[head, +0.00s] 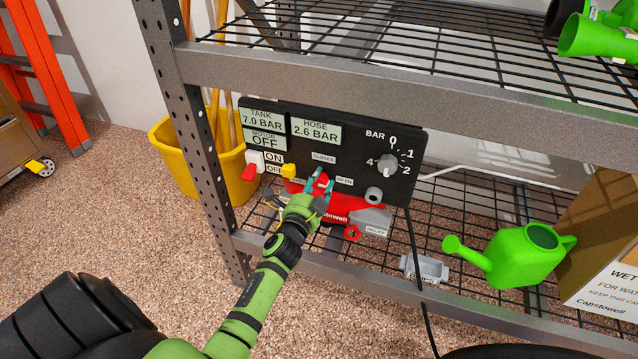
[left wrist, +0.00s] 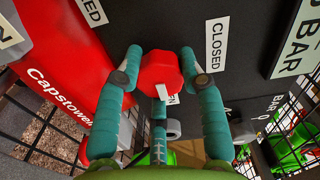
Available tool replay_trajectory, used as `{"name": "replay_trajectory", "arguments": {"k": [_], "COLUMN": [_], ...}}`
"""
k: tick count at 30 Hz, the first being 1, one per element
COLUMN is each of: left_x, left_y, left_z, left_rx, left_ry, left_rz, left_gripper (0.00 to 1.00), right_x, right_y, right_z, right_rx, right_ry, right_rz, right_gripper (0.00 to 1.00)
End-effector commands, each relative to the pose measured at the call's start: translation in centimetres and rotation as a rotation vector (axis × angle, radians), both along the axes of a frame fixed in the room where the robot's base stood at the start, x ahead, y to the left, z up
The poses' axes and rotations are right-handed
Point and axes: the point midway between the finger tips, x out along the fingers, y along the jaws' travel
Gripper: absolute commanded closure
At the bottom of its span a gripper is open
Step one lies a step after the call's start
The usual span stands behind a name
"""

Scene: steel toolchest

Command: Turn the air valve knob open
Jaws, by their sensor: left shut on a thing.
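The red air valve knob (head: 322,181) is on the black control panel (head: 262,190), between the "CLOSED" label (head: 323,158) and the "OPEN" label (head: 344,181). My left gripper (head: 320,182) is shut on it. In the left wrist view the teal fingers stand on both sides of the red knob (left wrist: 159,72). A white mark on the knob points down the picture, towards a label ending in "N" that is partly hidden. The "CLOSED" label (left wrist: 216,45) is right of the knob there. The hose display (head: 316,130) reads 2.6 BAR. My right gripper is not in view.
A grey dial (head: 388,165), a yellow knob (head: 289,171) and a red switch lever (head: 249,173) are on the same panel. A red tank (head: 335,207) lies just below. Shelf posts and beams frame the space. A green watering can (head: 520,255) stands to the right.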

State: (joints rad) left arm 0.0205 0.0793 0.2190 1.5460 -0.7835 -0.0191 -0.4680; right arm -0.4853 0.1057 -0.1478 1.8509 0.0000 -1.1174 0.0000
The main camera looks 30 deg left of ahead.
Motion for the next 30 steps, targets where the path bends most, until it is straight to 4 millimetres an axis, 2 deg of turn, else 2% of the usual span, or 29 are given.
{"name": "replay_trajectory", "arguments": {"k": [3, 4, 5, 6, 15, 19, 23, 30], "left_x": [-0.1, -0.1, -0.1, -0.1, -0.1, -0.9, -3.0, -8.1], "left_y": [0.3, 0.3, 0.3, 0.3, 0.1, -0.1, -0.6, -1.8], "left_z": [-0.3, -0.3, -0.3, -0.2, -0.1, -0.1, -0.2, -0.2], "left_rx": [0.003, 0.003, 0.003, 0.004, 0.001, 0.0, 0.0, -0.001], "left_ry": [0.008, 0.008, 0.008, 0.007, 0.002, 0.003, 0.005, 0.006], "left_rz": [0.007, 0.008, 0.008, 0.007, 0.003, 0.001, 0.002, 0.004], "left_gripper": [0.93, 0.53, 0.41, 0.37, 0.37, 0.37, 0.37, 0.37], "right_x": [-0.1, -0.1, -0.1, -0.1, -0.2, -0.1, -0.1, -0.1], "right_y": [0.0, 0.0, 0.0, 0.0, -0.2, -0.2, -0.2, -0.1], "right_z": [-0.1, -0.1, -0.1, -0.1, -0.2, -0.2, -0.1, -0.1], "right_rx": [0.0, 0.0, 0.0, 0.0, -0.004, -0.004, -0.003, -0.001], "right_ry": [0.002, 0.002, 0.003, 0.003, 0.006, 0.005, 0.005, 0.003], "right_rz": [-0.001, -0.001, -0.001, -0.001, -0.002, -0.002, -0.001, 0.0], "right_gripper": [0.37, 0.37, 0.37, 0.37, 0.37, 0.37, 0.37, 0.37]}}
